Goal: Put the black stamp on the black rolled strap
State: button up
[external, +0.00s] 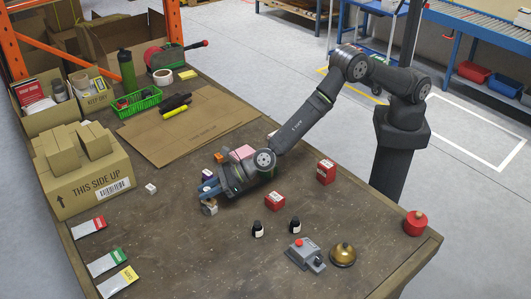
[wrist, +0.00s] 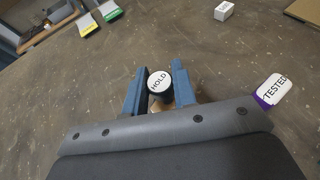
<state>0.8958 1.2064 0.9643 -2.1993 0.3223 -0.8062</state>
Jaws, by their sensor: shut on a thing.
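The black stamp (wrist: 159,83) has a round white top marked HOLD. In the wrist view it sits upright between the blue fingers of my gripper (wrist: 159,69), which is shut on it. In the external view my gripper (external: 203,194) is low over the left-middle of the table, and the stamp is mostly hidden by the fingers. A small tan round thing (external: 210,208) shows beside the fingertips; a tan edge also shows behind the stamp in the wrist view. I cannot clearly pick out the black rolled strap.
A purple stamp marked TESTED (wrist: 273,90) stands close right of my gripper. A white block (external: 150,188), a cardboard box (external: 85,180), two black bottles (external: 257,229), red boxes (external: 275,201) and a grey device (external: 305,254) stand around. Colored packets (external: 88,227) lie near the left edge.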

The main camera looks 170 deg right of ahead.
jog(key=shift+f, duration=0.1)
jog(key=o, duration=1)
jog(key=shift+a+r, duration=0.2)
jog(key=v, duration=1.1)
jog(key=shift+s+a+r, duration=0.15)
jog(key=shift+a+r, duration=0.05)
jog(key=shift+a, duration=0.05)
